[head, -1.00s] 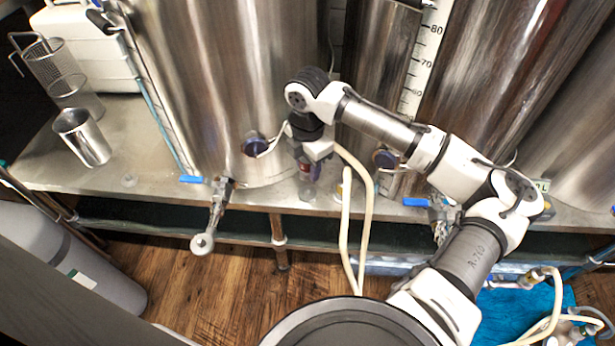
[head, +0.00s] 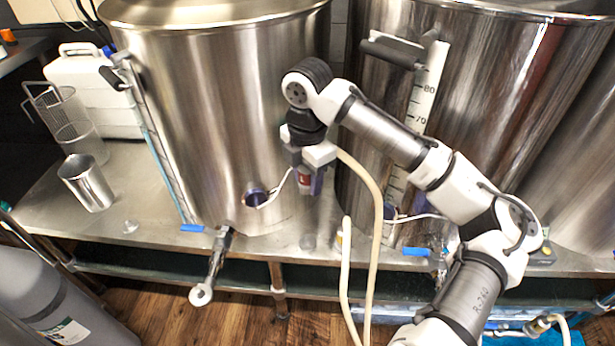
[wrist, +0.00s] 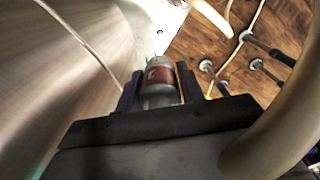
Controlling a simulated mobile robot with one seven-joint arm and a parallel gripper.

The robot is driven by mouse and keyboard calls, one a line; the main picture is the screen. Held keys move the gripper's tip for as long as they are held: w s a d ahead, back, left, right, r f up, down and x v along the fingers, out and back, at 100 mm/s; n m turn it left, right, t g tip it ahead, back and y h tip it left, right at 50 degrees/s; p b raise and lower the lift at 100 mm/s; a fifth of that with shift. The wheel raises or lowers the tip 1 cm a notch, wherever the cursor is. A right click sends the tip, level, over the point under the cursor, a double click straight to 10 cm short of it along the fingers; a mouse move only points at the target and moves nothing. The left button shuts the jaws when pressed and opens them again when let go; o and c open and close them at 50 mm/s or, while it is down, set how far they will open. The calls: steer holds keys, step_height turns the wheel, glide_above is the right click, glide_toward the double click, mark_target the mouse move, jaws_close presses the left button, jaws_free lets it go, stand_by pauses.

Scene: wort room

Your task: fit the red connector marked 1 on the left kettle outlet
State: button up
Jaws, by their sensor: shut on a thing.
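The left kettle (head: 215,100) is a tall steel vessel on the bench. Its outlet (head: 217,265) is a metal valve with a blue handle, and a pipe from it slopes down past the bench's front edge to a pale round end. My gripper (head: 305,186) is in front of the kettle's right side, above and to the right of the outlet. It is shut on the red connector (head: 304,179). In the wrist view the red connector (wrist: 160,78) sits between both fingers, a red band on a grey metal body. A pale mark on the band is too blurred to read.
A cream hose (head: 371,215) hangs from near my gripper past the bench edge. The right kettle (head: 480,110) has its own blue-handled valve. A steel cup (head: 86,183) and a white jug (head: 95,88) stand at left. The bench front (head: 150,225) is mostly clear.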

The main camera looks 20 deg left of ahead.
steer(key=shift+r+p, duration=2.3)
steer(key=shift+a+f, duration=0.1)
steer(key=shift+f, duration=0.05)
